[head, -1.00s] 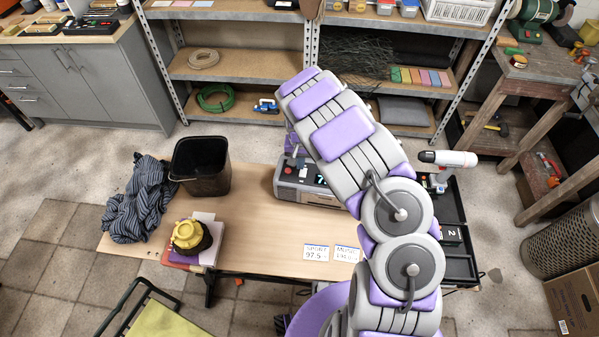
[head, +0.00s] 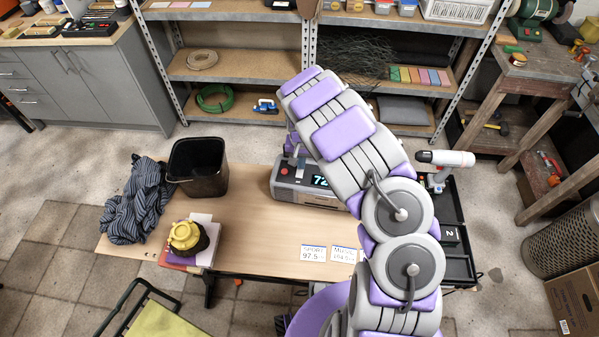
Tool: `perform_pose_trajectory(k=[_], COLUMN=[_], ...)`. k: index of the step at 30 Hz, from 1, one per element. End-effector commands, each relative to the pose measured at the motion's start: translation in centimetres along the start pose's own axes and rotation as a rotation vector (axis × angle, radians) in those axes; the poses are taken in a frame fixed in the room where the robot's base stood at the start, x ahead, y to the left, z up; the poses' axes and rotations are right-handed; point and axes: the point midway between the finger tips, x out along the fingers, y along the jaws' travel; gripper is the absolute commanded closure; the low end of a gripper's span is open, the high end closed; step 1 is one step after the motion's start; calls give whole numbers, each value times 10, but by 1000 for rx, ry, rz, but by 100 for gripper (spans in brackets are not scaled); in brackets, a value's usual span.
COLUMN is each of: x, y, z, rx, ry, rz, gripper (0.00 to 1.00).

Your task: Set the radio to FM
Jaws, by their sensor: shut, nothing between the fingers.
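The radio (head: 290,192) is a grey box on the wooden table, with a red knob or button at its left end. Its lit display (head: 320,181) shows cyan digits that look like "72", partly covered by my arm. My gripper (head: 292,150) is at the radio's upper left, mostly hidden behind my arm, and looks shut and empty. I cannot tell whether it touches the radio. The radio's right part and any band switch are hidden. Cards on the table include a sport card (head: 313,253) reading 97.5 and a music card (head: 342,254) with a blurred number.
A black bin (head: 198,168), striped cloth (head: 138,202) and a yellow-topped object (head: 186,235) on books stand at the left of the table (head: 255,225). A white drill-like tool (head: 444,160) and black toolbox (head: 458,262) are at right. Bare tabletop lies between bin and radio.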

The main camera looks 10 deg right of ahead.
Motion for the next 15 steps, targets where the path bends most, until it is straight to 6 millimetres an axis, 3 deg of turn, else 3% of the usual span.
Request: perform_pose_trajectory(k=[15], x=[1], y=[-3], z=[1], rx=[-1], ry=[1], rz=[4], gripper=[100])
